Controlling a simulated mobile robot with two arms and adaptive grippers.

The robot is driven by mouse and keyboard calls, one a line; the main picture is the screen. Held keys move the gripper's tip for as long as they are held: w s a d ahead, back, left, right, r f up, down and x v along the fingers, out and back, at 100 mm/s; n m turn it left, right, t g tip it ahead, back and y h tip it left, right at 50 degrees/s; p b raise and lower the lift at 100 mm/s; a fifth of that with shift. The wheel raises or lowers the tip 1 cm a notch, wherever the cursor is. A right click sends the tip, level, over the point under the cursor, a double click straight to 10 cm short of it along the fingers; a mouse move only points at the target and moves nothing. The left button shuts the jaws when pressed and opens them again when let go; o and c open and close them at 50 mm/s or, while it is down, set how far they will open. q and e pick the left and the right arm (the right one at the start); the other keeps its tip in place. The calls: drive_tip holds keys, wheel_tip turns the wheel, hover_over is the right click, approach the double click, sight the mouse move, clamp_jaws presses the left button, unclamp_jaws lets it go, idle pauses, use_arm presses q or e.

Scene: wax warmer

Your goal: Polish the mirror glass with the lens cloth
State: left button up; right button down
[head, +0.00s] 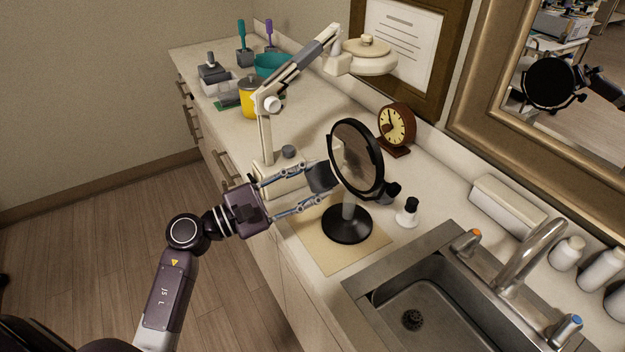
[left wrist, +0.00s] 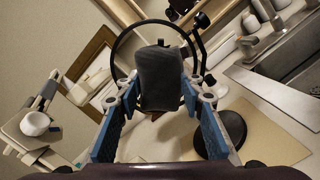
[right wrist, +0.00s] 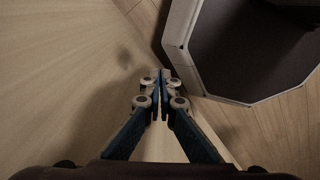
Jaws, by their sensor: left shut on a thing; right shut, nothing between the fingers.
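The round mirror (head: 354,158) has a black frame and stands on a black round base (head: 346,224) on a beige mat (head: 312,236). My left gripper (head: 313,187) is shut on the dark grey lens cloth (head: 321,176), which looks like a folded pad. The cloth is just left of the mirror's face; I cannot tell whether it touches the glass. In the left wrist view the cloth (left wrist: 161,80) covers the middle of the mirror ring (left wrist: 117,45). My right gripper (right wrist: 163,85) is shut and empty, and shows only in the right wrist view, over the wooden floor.
A jointed lamp (head: 265,130) stands behind my left gripper. A clock (head: 396,126) is behind the mirror and a small white bottle with a black top (head: 408,213) is to its right. A sink (head: 425,300) with a faucet (head: 535,255) lies at the front right.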

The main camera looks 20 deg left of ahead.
idle(0.3)
use_arm(q)
drive_tip(key=shift+f+b, duration=0.2)
drive_tip(key=shift+b, duration=0.45)
drive_tip(key=x, duration=0.5)
drive_tip(key=shift+w+a+b, duration=0.25)
drive_tip(key=shift+b, duration=0.1)
drive_tip(key=shift+f, duration=0.1)
drive_tip(key=shift+b, duration=0.3)
